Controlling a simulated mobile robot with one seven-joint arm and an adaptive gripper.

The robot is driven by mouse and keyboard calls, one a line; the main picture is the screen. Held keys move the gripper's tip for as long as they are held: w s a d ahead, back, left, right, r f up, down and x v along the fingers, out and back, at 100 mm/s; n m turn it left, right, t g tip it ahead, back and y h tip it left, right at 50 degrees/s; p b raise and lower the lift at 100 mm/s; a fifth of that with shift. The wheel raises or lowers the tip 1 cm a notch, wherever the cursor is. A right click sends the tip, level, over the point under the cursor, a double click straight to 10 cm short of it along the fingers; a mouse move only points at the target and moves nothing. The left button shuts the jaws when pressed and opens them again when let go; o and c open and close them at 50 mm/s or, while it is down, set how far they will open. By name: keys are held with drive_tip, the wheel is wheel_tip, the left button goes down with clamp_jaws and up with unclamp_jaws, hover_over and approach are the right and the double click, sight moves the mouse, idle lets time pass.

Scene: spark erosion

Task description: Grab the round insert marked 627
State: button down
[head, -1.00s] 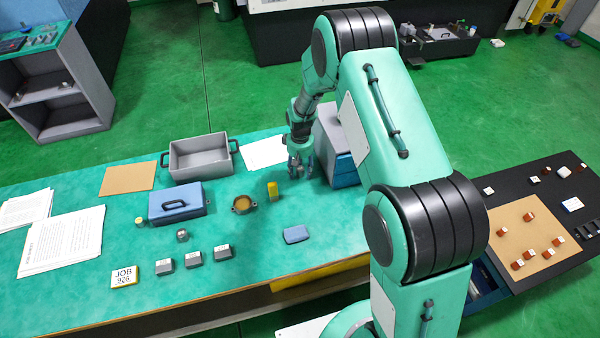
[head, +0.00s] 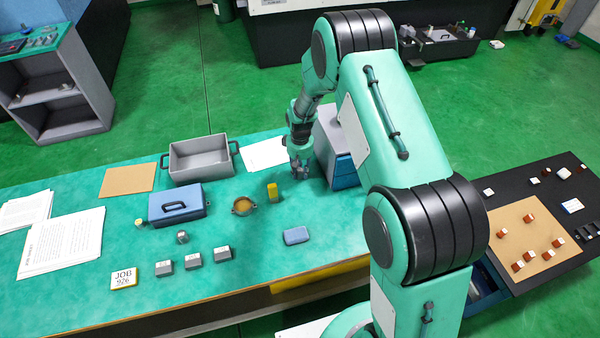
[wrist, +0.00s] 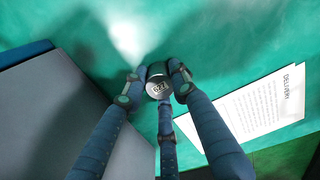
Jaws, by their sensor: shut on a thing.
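A small round metal insert (wrist: 158,88) sits between my gripper's fingers in the wrist view. In the head view my gripper (head: 300,170) is low over the green table (head: 330,215), left of the grey and blue drawer box (head: 335,150). The insert is hidden there by the fingers.
The drawer box stands close on my gripper's right in the head view. A white sheet (head: 262,153) lies to its left.

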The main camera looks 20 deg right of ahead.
sight(300, 170)
drive_tip(key=shift+r, duration=0.15)
drive_tip(key=shift+r, duration=0.6)
wheel_tip(300, 170, up, 2)
drive_tip(key=shift+r+p, duration=0.1)
drive_tip(key=shift+p, duration=0.25)
drive_tip(key=s, duration=0.5)
drive_tip(key=s+r+p, duration=0.1)
drive_tip(key=s, duration=1)
drive_tip(key=shift+a+r, duration=0.15)
drive_tip(key=shift+r, duration=0.05)
drive_tip(key=shift+r, duration=0.1)
